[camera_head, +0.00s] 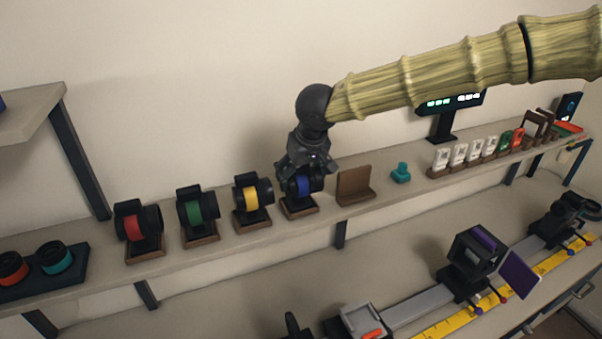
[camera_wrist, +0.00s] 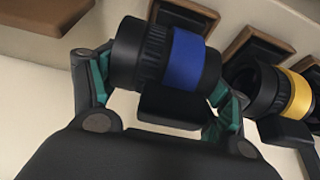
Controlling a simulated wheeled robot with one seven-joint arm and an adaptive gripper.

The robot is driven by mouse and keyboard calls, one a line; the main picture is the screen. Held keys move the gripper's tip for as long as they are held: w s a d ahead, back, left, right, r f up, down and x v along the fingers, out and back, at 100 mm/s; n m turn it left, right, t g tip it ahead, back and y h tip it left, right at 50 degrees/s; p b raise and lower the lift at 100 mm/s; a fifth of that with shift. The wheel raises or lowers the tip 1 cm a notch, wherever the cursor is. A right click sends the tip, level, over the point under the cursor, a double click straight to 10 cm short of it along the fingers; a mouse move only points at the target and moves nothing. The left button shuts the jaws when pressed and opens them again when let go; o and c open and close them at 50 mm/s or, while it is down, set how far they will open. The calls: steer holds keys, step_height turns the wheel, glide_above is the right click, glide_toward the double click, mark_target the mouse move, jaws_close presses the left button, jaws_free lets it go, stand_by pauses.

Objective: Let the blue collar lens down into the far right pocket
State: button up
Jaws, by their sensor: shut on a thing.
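The blue collar lens (camera_head: 304,185) is a black barrel with a blue band. My gripper (camera_head: 304,176) is shut on it from above, over a wooden-based black stand (camera_head: 299,207) on the long shelf. In the wrist view the lens (camera_wrist: 186,60) lies between the teal-lined fingers of my gripper (camera_wrist: 165,90). The lens is at or just above its stand; I cannot tell whether it touches. A dark tray (camera_head: 72,272) at the lower left holds a red-banded lens (camera_head: 12,268) and a teal-banded lens (camera_head: 54,258). I cannot make out an empty pocket in it.
Yellow (camera_head: 252,197), green (camera_head: 196,211) and red (camera_head: 135,228) collar lenses stand in a row left of my gripper. A brown wooden holder (camera_head: 354,185) and a teal piece (camera_head: 401,173) are to its right. A rail with instruments (camera_head: 470,262) lies below.

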steer(key=o, duration=1.4)
steer(key=shift+c, duration=0.2)
steer(key=shift+r, duration=0.1)
